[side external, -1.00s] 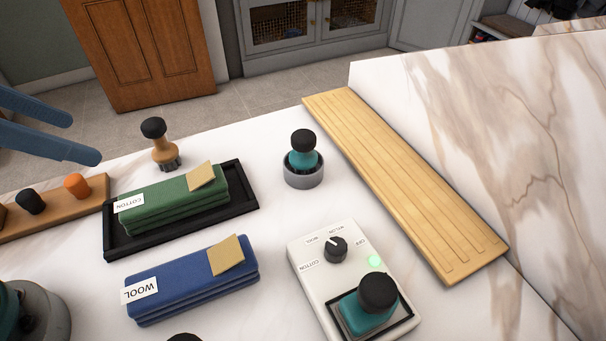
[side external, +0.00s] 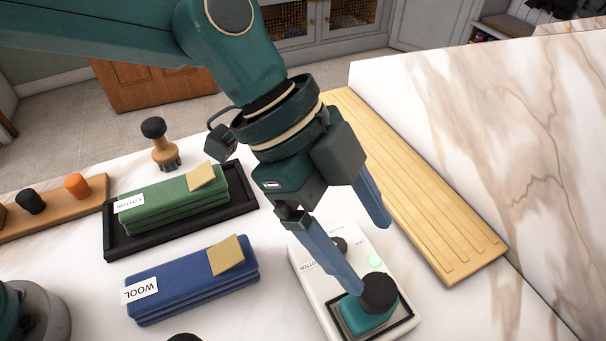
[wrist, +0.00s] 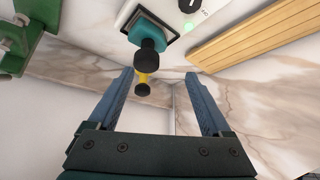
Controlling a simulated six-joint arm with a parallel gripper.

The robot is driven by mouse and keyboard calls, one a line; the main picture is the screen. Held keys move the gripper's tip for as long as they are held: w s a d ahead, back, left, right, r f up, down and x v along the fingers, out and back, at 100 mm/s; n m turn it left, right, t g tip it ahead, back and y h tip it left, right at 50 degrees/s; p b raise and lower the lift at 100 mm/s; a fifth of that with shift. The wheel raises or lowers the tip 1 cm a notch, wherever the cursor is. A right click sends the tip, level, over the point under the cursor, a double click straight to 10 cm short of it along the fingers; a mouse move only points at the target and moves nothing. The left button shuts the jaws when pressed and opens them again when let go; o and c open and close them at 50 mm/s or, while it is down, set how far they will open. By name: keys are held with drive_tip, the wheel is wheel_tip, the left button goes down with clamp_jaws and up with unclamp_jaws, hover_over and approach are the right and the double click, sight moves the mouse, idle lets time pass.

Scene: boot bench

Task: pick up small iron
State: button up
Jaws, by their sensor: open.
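The small iron (side external: 368,317) is teal with a round black knob and sits in a black-framed rest on a white control unit (side external: 310,270). It also shows near the top of the wrist view (wrist: 150,30). My gripper (side external: 370,256) is open and empty, tilted down above the control unit. In the side view one blue finger's tip appears beside the iron's knob; the other finger is farther back. I cannot tell whether either touches. In the wrist view the iron lies beyond the fingertips (wrist: 158,74), not between them. My gripper partly hides the unit's dial.
Green COTTON cloths (side external: 170,200) lie on a black tray (side external: 116,253). Blue WOOL cloths (side external: 190,285) lie in front. A wooden brush (side external: 163,148) stands behind the tray. A slatted wooden board (side external: 440,215) lies right. A black-and-yellow object (wrist: 143,84) shows near the iron in the wrist view.

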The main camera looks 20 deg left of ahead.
sight(371, 282)
drive_tip(key=shift+g, duration=0.3)
drive_tip(key=d+f, duration=0.1)
drive_tip(key=s+d+f, duration=0.1)
drive_tip(key=f, duration=0.1)
drive_tip(key=s+d+f, duration=0.1)
drive_tip(key=f, duration=0.1)
drive_tip(key=shift+s+f, duration=0.2)
drive_tip(key=shift+d+f, duration=0.25)
drive_tip(key=shift+f, duration=0.15)
drive_tip(key=shift+c, duration=0.3)
clamp_jaws()
